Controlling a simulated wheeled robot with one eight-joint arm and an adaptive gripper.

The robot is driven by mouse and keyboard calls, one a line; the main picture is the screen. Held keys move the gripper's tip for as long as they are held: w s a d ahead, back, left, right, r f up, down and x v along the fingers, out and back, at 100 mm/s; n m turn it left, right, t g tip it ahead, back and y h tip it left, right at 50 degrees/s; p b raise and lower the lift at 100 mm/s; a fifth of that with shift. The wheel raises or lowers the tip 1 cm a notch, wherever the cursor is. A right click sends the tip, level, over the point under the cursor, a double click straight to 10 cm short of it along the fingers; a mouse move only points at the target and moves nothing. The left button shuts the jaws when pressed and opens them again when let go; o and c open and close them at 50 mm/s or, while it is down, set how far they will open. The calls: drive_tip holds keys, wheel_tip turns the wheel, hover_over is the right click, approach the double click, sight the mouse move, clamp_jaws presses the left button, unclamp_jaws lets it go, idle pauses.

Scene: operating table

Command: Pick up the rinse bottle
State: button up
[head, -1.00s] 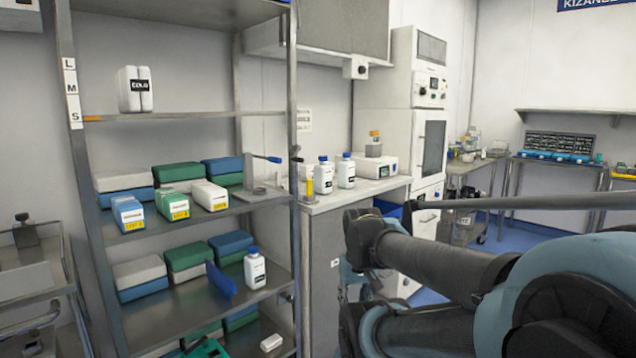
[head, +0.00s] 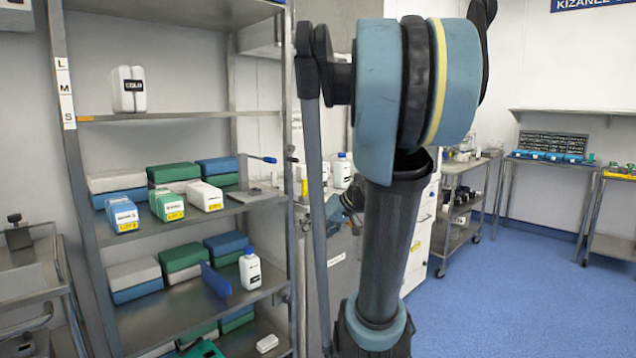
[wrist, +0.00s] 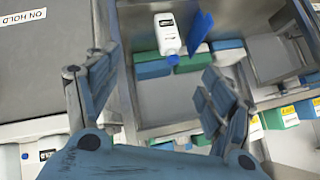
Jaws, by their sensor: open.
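A white bottle with a blue cap and a dark label (head: 250,270) stands on the middle shelf, right of a blue upright panel. In the wrist view a white bottle with a blue cap (wrist: 167,35) shows at the top, cap down in the picture, beyond my fingers. Another white blue-capped bottle (head: 342,172) stands on the counter, partly behind my arm. The labels are too small to read, so I cannot tell which is the rinse bottle. My gripper (wrist: 160,78) is open, with nothing between its fingers. In the head view it is mostly hidden behind my arm.
The metal shelf rack (head: 100,232) holds green, blue and grey boxes. The blue panel (head: 216,282) stands close beside the shelf bottle. A rack post (head: 290,200) stands at the shelf's right front. Blue floor (head: 510,290) is clear at right.

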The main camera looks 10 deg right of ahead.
drive_tip(key=w+d+r+n+t+y, duration=0.1)
drive_tip(key=w+d+r+t, duration=0.15)
drive_tip(key=w, duration=0.35)
drive_tip(key=w+d+r+n+t+y, duration=0.1)
drive_tip(key=w+d+r+y, duration=0.1)
drive_tip(key=w+r, duration=0.3)
drive_tip(key=n+t, duration=0.1)
drive_tip(key=t, duration=0.4)
approach(324, 171)
drive_tip(key=shift+y, duration=0.4)
drive_tip(key=x, duration=0.8)
drive_tip(key=shift+w+f, duration=0.1)
drive_tip(key=shift+f, duration=0.2)
drive_tip(key=shift+f+x, duration=0.2)
drive_tip(key=shift+x, duration=2.4)
drive_tip(key=shift+d, duration=0.1)
drive_tip(key=c, duration=1.6)
